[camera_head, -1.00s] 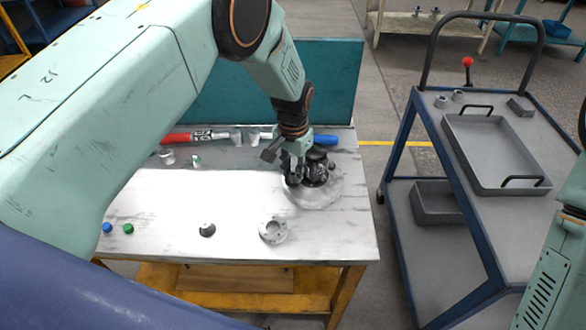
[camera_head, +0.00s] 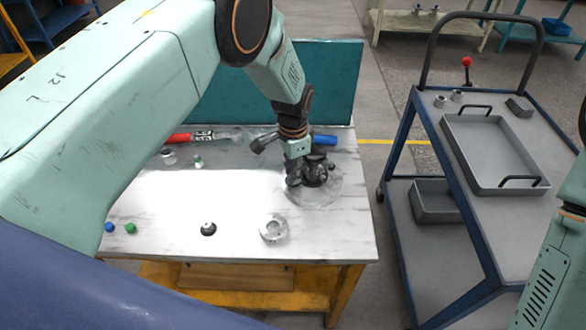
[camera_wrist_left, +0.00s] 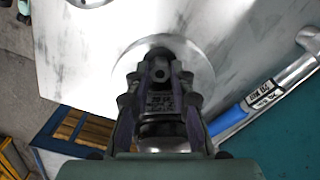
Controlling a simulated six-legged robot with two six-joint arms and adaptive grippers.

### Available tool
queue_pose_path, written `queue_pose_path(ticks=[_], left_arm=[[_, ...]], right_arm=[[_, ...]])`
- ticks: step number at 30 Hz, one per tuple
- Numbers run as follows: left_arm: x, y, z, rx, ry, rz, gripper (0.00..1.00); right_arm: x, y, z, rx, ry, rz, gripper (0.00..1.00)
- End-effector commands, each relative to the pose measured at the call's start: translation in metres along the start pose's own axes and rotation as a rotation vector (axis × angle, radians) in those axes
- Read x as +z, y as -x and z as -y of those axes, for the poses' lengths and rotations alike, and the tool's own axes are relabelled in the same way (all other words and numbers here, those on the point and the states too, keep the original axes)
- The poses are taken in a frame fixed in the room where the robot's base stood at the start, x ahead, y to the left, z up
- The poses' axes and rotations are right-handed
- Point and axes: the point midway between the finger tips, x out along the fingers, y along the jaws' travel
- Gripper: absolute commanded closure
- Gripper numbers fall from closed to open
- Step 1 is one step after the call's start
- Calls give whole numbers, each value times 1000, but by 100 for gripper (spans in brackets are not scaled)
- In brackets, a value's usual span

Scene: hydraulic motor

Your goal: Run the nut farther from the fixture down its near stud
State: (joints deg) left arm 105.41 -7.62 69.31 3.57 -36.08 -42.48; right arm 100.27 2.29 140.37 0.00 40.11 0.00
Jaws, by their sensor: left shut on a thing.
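My left gripper (camera_head: 312,180) reaches down onto the dark assembly standing on the pale round base (camera_head: 318,202) at the right of the workbench. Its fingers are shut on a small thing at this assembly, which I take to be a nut. The studs and the other nut are hidden or too small to tell apart. My right gripper is not in view; only part of the right arm shows at the right edge.
A flanged ring (camera_head: 273,228) and a small dark-based part (camera_head: 208,229) lie on the bench front. Green (camera_head: 130,228) and blue (camera_head: 109,227) caps lie left. A red-handled tool (camera_head: 182,137) and a blue handle (camera_head: 324,140) lie behind. A trolley with a tray (camera_head: 495,155) stands right.

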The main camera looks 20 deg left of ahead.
Motion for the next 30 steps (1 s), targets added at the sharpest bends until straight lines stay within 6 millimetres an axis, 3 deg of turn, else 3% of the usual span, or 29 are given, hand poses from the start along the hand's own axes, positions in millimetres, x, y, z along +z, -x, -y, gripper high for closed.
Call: queue_pose_path(ticks=[5, 15, 23, 24, 27, 30], left_arm=[[0, 0, 0, 0, -56, 0, 100], [0, 0, 0, 0, -382, 1, 100], [0, -1, 0, 0, -400, 1, 100], [0, -1, 0, 0, -400, 1, 75], [0, -1, 0, 0, -399, 1, 68], [0, -1, 0, 0, -399, 1, 68]], right_arm=[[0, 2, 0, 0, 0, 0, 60], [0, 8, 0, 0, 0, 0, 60], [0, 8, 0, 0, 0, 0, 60], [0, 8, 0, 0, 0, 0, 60], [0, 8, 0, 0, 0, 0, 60], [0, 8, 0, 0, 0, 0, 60]])
